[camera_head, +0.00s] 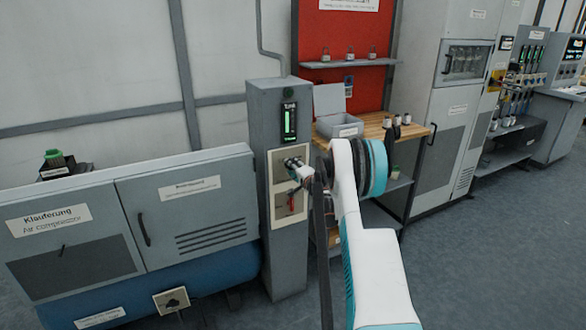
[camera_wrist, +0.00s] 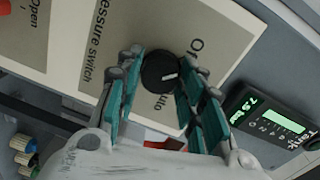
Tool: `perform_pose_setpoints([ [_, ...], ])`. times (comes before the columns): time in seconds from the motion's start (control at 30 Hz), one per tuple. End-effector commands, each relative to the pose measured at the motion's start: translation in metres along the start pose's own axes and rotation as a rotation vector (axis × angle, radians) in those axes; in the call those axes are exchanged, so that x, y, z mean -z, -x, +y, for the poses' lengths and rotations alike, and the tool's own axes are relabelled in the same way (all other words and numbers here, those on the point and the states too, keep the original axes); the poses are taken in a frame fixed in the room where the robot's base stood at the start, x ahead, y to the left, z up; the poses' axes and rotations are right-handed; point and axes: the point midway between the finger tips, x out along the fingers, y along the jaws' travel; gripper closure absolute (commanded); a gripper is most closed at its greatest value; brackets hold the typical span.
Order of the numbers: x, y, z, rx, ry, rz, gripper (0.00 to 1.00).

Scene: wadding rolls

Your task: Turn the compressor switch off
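A round black knob (camera_wrist: 160,72) with a white mark sits on the beige plate (camera_wrist: 88,40) lettered "Pressure switch". Words by the knob are partly hidden; "O…" and "…uto" show. In the wrist view my gripper (camera_wrist: 162,78) has its teal fingers spread, one on each side of the knob. I cannot tell whether the pads touch it. In the head view my gripper (camera_head: 297,168) is at the upper beige plate (camera_head: 279,158) of the grey column, and it hides the knob there. The compressor cabinet (camera_head: 190,222) stands left of the column, labelled "Air compressor".
A lower plate with a red lever (camera_head: 291,202) is just under my gripper. A lit green display (camera_head: 290,122) is above; it also shows in the wrist view (camera_wrist: 268,120). Another plate with a dark knob (camera_head: 173,301) is low on the compressor. A wooden bench (camera_head: 375,125) stands right.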

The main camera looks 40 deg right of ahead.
Motion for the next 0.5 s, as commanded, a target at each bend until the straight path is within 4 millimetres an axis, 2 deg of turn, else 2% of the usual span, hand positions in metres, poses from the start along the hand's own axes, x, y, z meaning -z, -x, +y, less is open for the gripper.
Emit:
perform_pose_setpoints([
  [0.07,-0.0002,-0.0001,0.0002,0.000,0.000,0.000,0.46],
  [0.37,0.0002,0.0001,-0.0002,0.000,-0.002,0.000,0.46],
  [0.5,0.0005,0.0078,-0.0001,0.000,-0.002,0.001,0.46],
])
